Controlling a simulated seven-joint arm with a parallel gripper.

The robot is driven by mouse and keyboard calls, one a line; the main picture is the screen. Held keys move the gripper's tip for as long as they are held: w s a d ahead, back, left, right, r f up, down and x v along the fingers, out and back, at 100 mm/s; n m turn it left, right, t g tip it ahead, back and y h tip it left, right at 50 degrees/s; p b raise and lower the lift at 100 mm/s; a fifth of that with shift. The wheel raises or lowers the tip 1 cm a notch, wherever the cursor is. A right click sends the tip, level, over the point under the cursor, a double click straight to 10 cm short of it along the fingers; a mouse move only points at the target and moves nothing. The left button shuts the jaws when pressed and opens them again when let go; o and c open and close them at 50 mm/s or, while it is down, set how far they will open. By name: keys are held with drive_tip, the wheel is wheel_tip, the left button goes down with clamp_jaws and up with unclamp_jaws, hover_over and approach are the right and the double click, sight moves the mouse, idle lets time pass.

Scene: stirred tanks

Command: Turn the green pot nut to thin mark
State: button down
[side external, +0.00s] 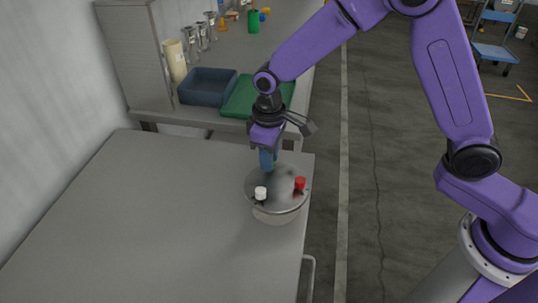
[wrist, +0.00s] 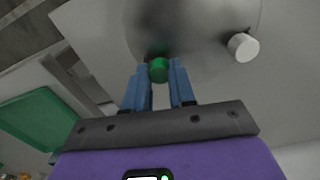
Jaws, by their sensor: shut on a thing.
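A round metal pot (side external: 275,213) with a flat lid stands near the right edge of the grey table. Its lid carries a white nut (side external: 261,192) and a red nut (side external: 300,183). The green nut (wrist: 159,70) shows in the wrist view between my fingertips; my gripper hides it in the side view. The white nut (wrist: 243,46) also shows in the wrist view, to the right. My gripper (side external: 268,163) points down at the far side of the lid, its blue fingers shut on the green nut. I cannot make out a thin mark.
A blue bin (side external: 207,87) and a green tray (side external: 243,101) sit on the bench behind, with metal vessels and a cream cylinder (side external: 175,61) beside a grey cabinet. The table (side external: 130,220) left of the pot is clear.

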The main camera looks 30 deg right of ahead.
drive_tip(key=shift+r+m, duration=0.1)
drive_tip(key=shift+m, duration=0.6)
drive_tip(key=c, duration=0.9)
unclamp_jaws()
drive_tip(key=shift+c, duration=0.2)
wheel_tip(320, 180, up, 17)
drive_tip(key=shift+r, duration=0.2)
drive_tip(key=s+d+f+n, duration=0.3)
drive_tip(key=s+d, duration=0.6)
drive_tip(key=s, duration=0.4)
drive_tip(key=s+d+f+n, duration=0.3)
drive_tip(key=s+d+f, duration=0.2)
drive_tip(key=s+d, duration=0.4)
drive_tip(key=s, duration=0.5)
drive_tip(key=shift+s+n, duration=0.3)
